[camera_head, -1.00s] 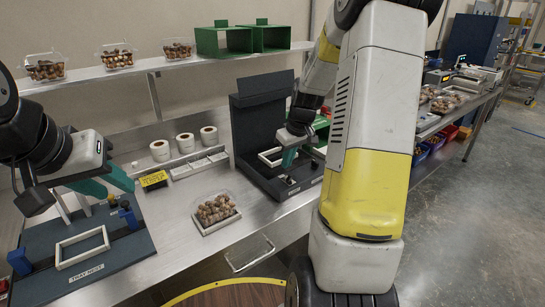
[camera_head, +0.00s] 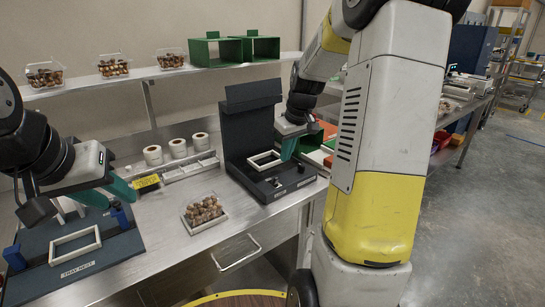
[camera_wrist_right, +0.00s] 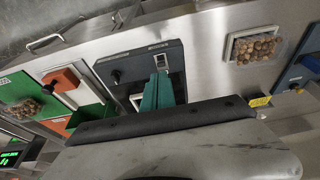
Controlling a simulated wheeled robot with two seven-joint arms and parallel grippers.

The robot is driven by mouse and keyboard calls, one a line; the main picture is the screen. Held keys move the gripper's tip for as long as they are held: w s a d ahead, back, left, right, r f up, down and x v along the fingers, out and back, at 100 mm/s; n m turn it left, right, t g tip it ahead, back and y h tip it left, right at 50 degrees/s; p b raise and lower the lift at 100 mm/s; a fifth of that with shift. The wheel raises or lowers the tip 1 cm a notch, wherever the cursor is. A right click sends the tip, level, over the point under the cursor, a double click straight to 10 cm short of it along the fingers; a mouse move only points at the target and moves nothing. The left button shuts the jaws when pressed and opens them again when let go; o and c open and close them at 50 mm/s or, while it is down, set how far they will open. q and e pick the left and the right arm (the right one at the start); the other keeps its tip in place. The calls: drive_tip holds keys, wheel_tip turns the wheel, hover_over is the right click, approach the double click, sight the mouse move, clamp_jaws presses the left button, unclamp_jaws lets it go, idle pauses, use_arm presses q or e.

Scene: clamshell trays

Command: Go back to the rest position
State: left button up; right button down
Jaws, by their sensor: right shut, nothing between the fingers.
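My right gripper (camera_head: 286,156) is shut and empty, its teal fingers above the dark hinged station on the bench. The wrist view shows those fingers (camera_wrist_right: 157,95) side by side in front of the station (camera_wrist_right: 120,70). My left gripper (camera_head: 120,203) hangs over the tray nest (camera_head: 125,255) at the left, its teal fingers apart with nothing seen between them. A pale empty frame (camera_head: 75,246) lies on the nest. Another pale frame (camera_head: 264,160) lies on the dark station (camera_head: 250,125), whose lid stands up. My right arm hides the bench behind it.
A clear clamshell of brown pieces (camera_head: 204,211) sits on the bench between the nest and the station. Label rolls (camera_head: 177,148) stand behind it. Several filled clamshells (camera_head: 113,66) and green boxes (camera_head: 217,51) are on the shelf. Open floor (camera_head: 490,220) lies right.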

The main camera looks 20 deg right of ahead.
drive_tip(key=shift+s+r, duration=0.2)
drive_tip(key=s+a+r+m+t, duration=0.1)
drive_tip(key=s+a+r, duration=0.2)
drive_tip(key=s, duration=0.4)
drive_tip(key=s+a+r+m+t, duration=0.1)
drive_tip(key=s+a+r, duration=0.2)
drive_tip(key=s, duration=0.5)
drive_tip(key=s+a+r+m+t+y, duration=0.1)
drive_tip(key=s+a+r, duration=0.3)
drive_tip(key=s, duration=0.4)
drive_tip(key=shift+s+a, duration=0.15)
drive_tip(key=shift+a, duration=0.5)
drive_tip(key=shift+a, duration=0.1)
